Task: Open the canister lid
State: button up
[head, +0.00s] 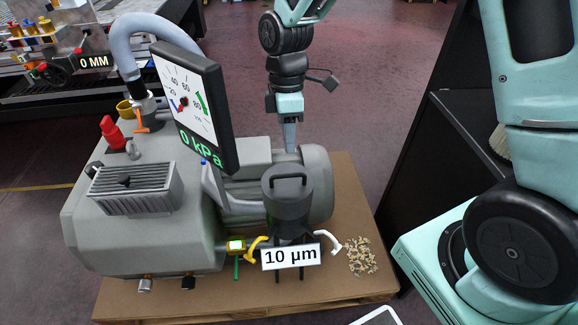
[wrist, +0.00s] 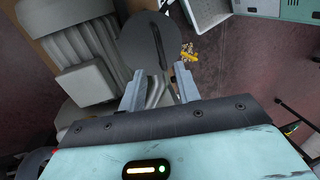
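The dark grey canister (head: 289,207) stands at the front of the pump, behind a "10 µm" sign. Its round lid (head: 272,184) sits on top and has a raised bar handle (head: 289,178). In the wrist view the lid (wrist: 138,42) is a dark disc with the handle (wrist: 158,40) across it. My gripper (head: 290,149) points down above and behind the canister in the head view. In the wrist view my gripper (wrist: 160,87) has its two fingers apart with nothing between them. The fingertips are near the lid's edge and clear of the handle.
A gauge panel (head: 190,100) reading "0 kPa" stands left of my gripper. A yellow handle (head: 256,246) and a white handle (head: 328,241) flank the canister. Small chips (head: 361,257) lie on the wooden pallet (head: 345,200). A dark cabinet (head: 440,150) stands at right.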

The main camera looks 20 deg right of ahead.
send_over(288, 185)
jog(key=f, duration=0.8)
jog(key=shift+w+d+b, duration=0.15)
jog(key=shift+d+b, duration=0.15)
jog(key=shift+b, duration=0.05)
grip_shut()
